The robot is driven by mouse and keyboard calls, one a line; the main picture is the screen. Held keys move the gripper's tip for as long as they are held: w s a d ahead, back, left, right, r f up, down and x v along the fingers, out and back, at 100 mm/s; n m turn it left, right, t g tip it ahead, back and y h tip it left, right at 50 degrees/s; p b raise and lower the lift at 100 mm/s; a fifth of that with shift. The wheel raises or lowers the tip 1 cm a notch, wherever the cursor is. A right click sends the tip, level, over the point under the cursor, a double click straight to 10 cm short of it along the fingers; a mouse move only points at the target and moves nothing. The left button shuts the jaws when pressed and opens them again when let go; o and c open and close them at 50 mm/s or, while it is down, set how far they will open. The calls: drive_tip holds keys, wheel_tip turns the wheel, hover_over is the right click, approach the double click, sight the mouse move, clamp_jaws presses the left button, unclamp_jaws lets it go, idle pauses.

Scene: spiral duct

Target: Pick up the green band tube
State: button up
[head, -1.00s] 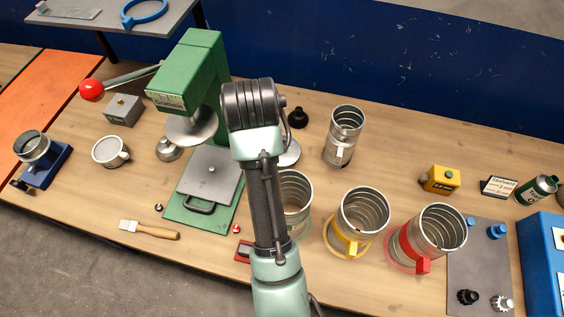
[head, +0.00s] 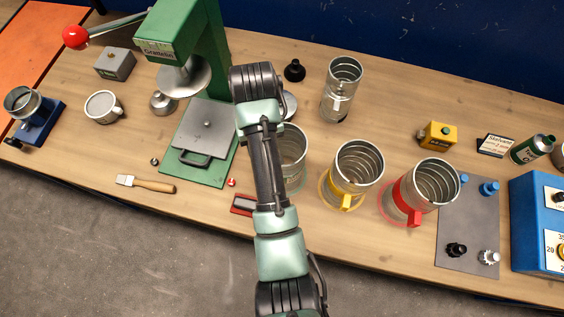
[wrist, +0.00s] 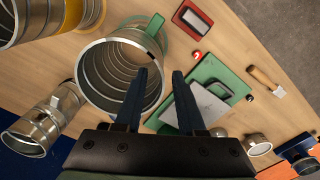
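The green band tube (head: 293,152) is a ribbed metal cylinder standing on the bench, partly hidden behind my arm in the head view. I cannot tell whether either touches. My gripper is hidden in the head view.
A yellow band tube (head: 357,166) and a red band tube (head: 433,183) stand to the right. A plain metal tube (head: 341,88) stands behind. A green press (head: 183,40) with its base plate is to the left.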

drive_tip(key=shift+a+f+p, duration=0.15)
drive_tip(key=shift+f+p, duration=0.4)
drive_tip(key=shift+f, duration=0.85)
drive_tip(key=shift+a+f+p, duration=0.1)
drive_tip(key=shift+f+p, duration=0.4)
drive_tip(key=shift+f, duration=0.85)
clamp_jaws()
drive_tip(key=shift+w+r, duration=0.1)
